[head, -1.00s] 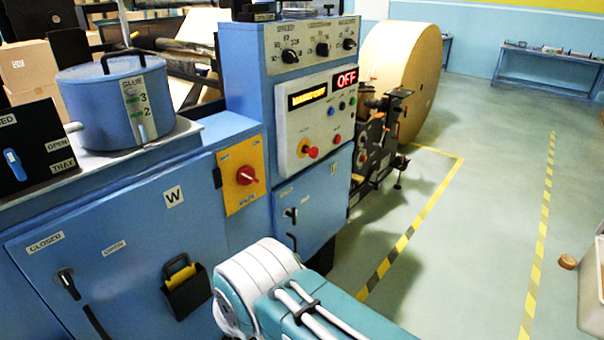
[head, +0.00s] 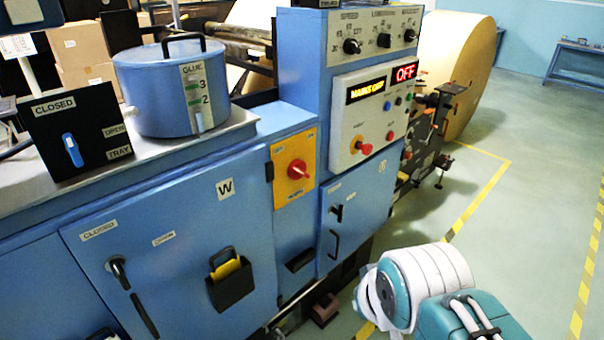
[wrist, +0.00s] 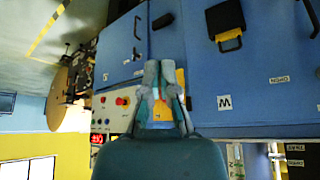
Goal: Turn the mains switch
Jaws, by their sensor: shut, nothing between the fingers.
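The mains switch is most likely the red rotary knob (head: 297,169) on a yellow plate (head: 281,190) on the blue machine's front. Its lettering is too small to read. The display (head: 366,90) above right reads MAINS OFF, with a red OFF sign (head: 405,73) beside it. My gripper (wrist: 160,68) shows in the wrist view, its fingers together and empty. The yellow plate (wrist: 181,80) shows behind the fingers, which hide much of it and the knob. The gripper looks apart from the plate. The head view shows only my arm, not the gripper.
A red mushroom button (head: 365,149) sits on the panel right of the switch. A cabinet door (head: 190,235) with a black handle and pouch is left below. A glue pot (head: 165,88) stands on the ledge. Open floor (head: 545,190) lies to the right.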

